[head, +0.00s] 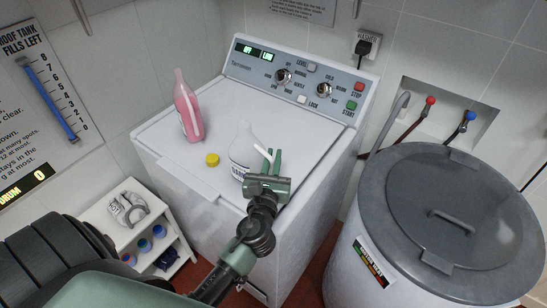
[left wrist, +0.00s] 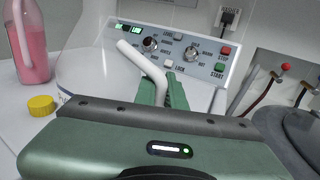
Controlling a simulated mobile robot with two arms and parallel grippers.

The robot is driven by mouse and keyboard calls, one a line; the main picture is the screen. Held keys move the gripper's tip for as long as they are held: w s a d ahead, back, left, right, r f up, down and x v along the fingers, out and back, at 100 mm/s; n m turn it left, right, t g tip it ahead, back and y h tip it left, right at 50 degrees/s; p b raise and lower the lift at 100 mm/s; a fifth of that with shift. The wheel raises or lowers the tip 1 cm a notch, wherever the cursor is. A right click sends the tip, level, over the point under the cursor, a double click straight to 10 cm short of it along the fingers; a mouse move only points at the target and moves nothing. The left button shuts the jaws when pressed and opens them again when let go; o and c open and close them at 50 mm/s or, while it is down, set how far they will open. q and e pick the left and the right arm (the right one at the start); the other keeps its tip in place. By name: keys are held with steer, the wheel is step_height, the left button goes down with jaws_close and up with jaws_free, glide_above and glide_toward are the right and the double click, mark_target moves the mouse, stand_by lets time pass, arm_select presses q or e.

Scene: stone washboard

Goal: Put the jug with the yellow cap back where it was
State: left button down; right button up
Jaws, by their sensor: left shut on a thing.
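A whitish, see-through jug (head: 240,153) with a dark-lettered label is at the front right of the washing machine's white lid (head: 168,152). It looks upright; I cannot tell whether its base touches the lid. Its pale body also shows in the left wrist view (left wrist: 92,72). A yellow cap (head: 212,160) lies on the lid to the jug's left, apart from it; it also shows in the left wrist view (left wrist: 41,105). My left gripper (head: 272,160) is shut on the jug's white bent handle (left wrist: 147,66), its green fingers on both sides. My right gripper is not in view.
A pink bottle (head: 187,108) stands on the lid at the back left. The control panel (head: 300,80) rises behind. A grey-lidded drum (head: 440,205) stands right of the machine. A small white shelf (head: 105,208) with several items is at lower left. The lid's left front is clear.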

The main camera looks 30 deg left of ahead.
arm_select(q)
steer(key=c, duration=1.5)
jaws_free()
steer(key=shift+r+p, duration=0.25)
steer(key=shift+p, duration=0.05)
steer(key=b+v, duration=0.4)
steer(key=v, duration=0.8)
steer(key=shift+f, duration=0.1)
